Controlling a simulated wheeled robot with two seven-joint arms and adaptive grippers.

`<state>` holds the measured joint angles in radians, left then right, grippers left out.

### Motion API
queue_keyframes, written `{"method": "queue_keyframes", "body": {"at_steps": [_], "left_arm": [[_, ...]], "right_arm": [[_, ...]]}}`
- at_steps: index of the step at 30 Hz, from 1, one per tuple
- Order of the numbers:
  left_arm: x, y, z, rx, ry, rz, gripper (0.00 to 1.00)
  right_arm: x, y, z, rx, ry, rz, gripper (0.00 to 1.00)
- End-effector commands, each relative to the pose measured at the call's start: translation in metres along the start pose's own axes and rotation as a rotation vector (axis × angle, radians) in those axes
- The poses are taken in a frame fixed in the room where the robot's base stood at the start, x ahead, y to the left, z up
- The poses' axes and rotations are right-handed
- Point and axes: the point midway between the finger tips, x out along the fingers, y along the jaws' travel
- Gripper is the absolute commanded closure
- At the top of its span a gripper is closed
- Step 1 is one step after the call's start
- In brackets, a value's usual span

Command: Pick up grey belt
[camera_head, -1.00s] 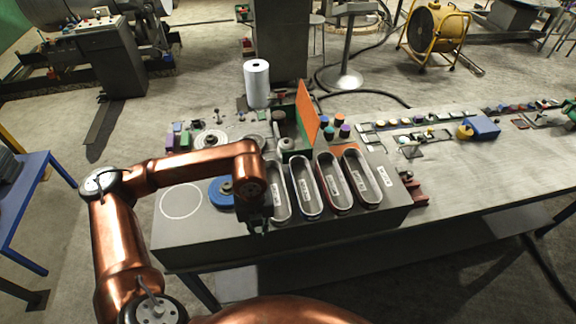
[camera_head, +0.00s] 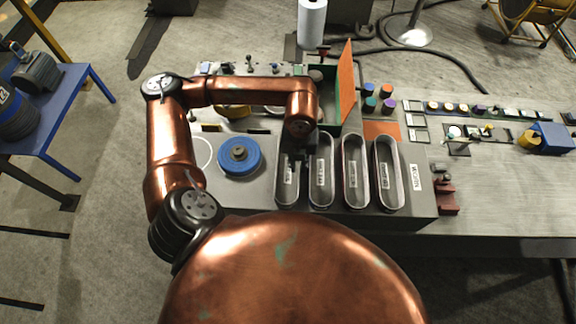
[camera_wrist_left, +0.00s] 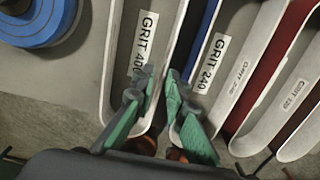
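Several upright oval belt loops stand side by side on the dark bench. The leftmost, a grey belt (camera_head: 287,199), encloses a label that reads GRIT 400 in the left wrist view (camera_wrist_left: 112,62). Beside it is a loop around a GRIT 240 label (camera_wrist_left: 205,70), with blue showing at its edge. My left gripper (camera_head: 294,160) points down over the leftmost loop. In the left wrist view its green fingers (camera_wrist_left: 161,76) are apart, with the near right wall of the GRIT 400 loop between or just under them. Contact cannot be told. My right gripper is not in view.
A blue disc (camera_head: 239,157) lies left of the loops. A green box with an orange panel (camera_head: 346,80) stands behind them. Coloured cylinders (camera_head: 371,90) and a dark red block (camera_head: 446,197) are to the right. A blue table (camera_head: 60,120) stands at the left.

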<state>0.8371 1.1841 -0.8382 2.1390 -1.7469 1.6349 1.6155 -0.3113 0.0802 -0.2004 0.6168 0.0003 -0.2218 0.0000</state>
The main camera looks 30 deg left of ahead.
Motion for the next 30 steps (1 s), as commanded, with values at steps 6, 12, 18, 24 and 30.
{"method": "queue_keyframes", "body": {"at_steps": [6,12,18,24,30], "left_arm": [[0.031,-0.001,0.002,0.0,0.004,0.002,0.88],[0.039,-0.001,0.002,0.001,0.002,0.001,0.88],[0.038,-0.002,0.002,0.002,0.002,0.0,0.93],[0.038,-0.002,0.002,0.002,0.002,0.0,1.0],[0.038,-0.002,0.002,0.002,0.002,0.0,1.0]], "right_arm": [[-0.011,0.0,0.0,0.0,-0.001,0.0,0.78],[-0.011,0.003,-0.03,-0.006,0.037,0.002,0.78],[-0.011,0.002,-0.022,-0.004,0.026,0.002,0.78],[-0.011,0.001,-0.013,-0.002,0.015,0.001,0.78],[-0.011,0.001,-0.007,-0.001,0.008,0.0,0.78]]}}
